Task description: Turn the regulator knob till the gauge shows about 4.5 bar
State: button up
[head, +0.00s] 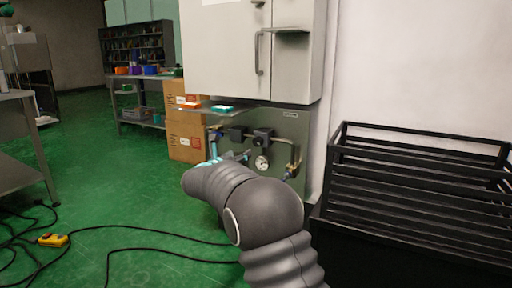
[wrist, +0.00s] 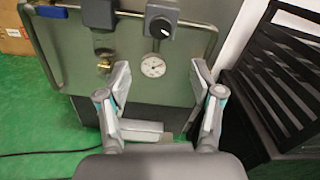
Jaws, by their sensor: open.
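The regulator knob (wrist: 161,28) is a dark round knob with a pale mark, on a grey block on the green-grey panel (wrist: 200,45). Its block also shows in the head view (head: 263,137). The white round gauge (wrist: 153,67) sits just below the knob; it also shows in the head view (head: 262,162). Its needle is too small to read. My gripper (wrist: 160,68) is open and empty. Its fingers are spread to either side of the gauge in the wrist view, with the knob beyond the fingertips. In the head view my arm partly hides the gripper.
A brass fitting (wrist: 104,65) hangs under a second dark block (wrist: 98,14) left of the knob. A pipe runs across the panel. A black slatted rack (head: 420,180) stands close on the right. A white cabinet (head: 285,60) is above. Cables (head: 150,230) lie on the green floor.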

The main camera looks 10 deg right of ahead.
aim_at(257, 143)
jog(key=p+x, duration=0.1)
jog(key=x, duration=1.2)
jog(key=shift+w+d, duration=0.25)
jog(key=c, duration=1.1)
